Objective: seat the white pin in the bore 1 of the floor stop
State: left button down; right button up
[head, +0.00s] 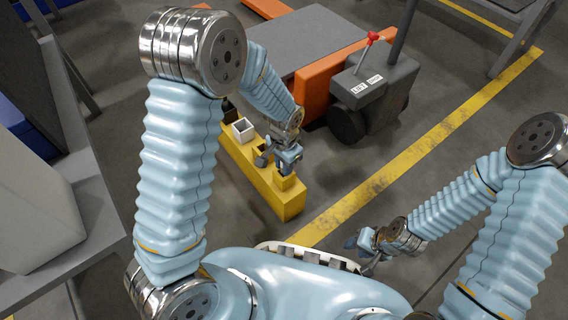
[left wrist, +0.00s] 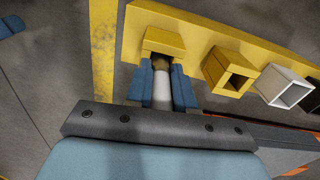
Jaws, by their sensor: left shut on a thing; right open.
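The floor stop (head: 235,165) is a long yellow bar on the floor with a row of square bores on top. My left gripper (head: 287,158) is over its near end, shut on the white pin (left wrist: 161,92). In the left wrist view the pin sits between the blue fingers (left wrist: 161,85), and its brownish tip meets the mouth of the yellow end bore (left wrist: 165,40). I cannot tell how deep the tip is in. The pin is hidden by the gripper in the head view. My right gripper (head: 366,246) is open and empty, low at the right, away from the stop.
Along the bar stand another yellow bore (left wrist: 233,70), a white bore (left wrist: 285,87) and a dark one (left wrist: 315,85). An orange and grey cart (head: 335,75) with a red-handled lever stands behind. A yellow floor line (head: 400,160) runs right of the stop over clear floor.

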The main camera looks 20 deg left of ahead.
pick_arm(q)
jog(key=c, duration=1.4)
grip_release()
jog(key=shift+f, duration=0.2)
jog(key=o, duration=0.4)
jog(key=shift+o, duration=0.2)
jog(key=shift+r, duration=0.1)
jog(key=shift+r, duration=0.25)
notch_tip(320, 180, up, 12)
jog(key=p, duration=0.3)
jog(key=shift+f, duration=0.1)
